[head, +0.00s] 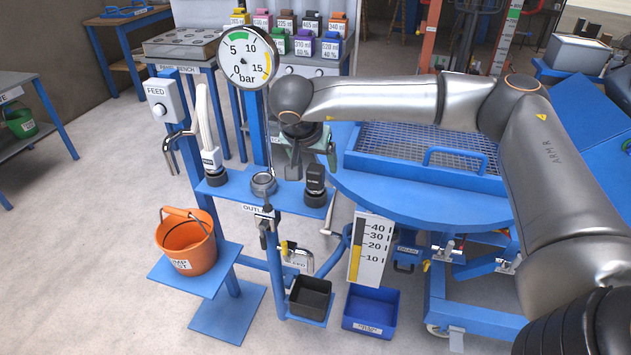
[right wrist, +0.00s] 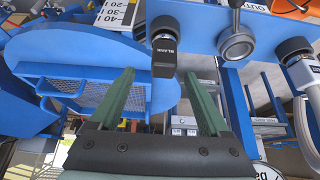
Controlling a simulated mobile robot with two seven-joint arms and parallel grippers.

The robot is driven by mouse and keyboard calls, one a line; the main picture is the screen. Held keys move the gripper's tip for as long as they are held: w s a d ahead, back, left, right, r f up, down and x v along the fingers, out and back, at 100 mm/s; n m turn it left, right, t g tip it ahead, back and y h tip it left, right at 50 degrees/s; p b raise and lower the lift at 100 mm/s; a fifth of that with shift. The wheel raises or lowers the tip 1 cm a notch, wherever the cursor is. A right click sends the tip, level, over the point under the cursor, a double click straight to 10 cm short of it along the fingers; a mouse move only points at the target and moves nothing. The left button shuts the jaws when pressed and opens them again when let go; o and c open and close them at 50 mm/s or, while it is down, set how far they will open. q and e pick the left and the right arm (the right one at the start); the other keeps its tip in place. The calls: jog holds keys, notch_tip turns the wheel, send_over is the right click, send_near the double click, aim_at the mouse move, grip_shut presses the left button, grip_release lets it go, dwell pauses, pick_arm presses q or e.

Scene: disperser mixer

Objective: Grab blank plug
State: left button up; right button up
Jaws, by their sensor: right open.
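The blank plug (head: 315,179) is a black block with a white label, standing at the right end of a small blue shelf in the head view. In the right wrist view the plug (right wrist: 164,60) shows its BLANK label, just past the fingertips and between their lines. My right gripper (head: 309,163) is open and empty, with green fingers, close above and beside the plug. My left gripper is not in view.
A metal ring port (head: 263,184) sits mid-shelf, left of the plug. A hose (head: 209,140) with a black fitting stands at the shelf's left end. A pressure gauge (head: 247,57) rises behind. An orange bucket (head: 186,243) and blue bin (head: 371,311) are lower down.

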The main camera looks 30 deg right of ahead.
aim_at(315, 169)
jog(key=x, duration=0.5)
jog(key=shift+w+a+f, duration=0.1)
jog(key=shift+w+f, duration=0.05)
jog(key=shift+w, duration=0.1)
grip_shut()
dwell(0.4)
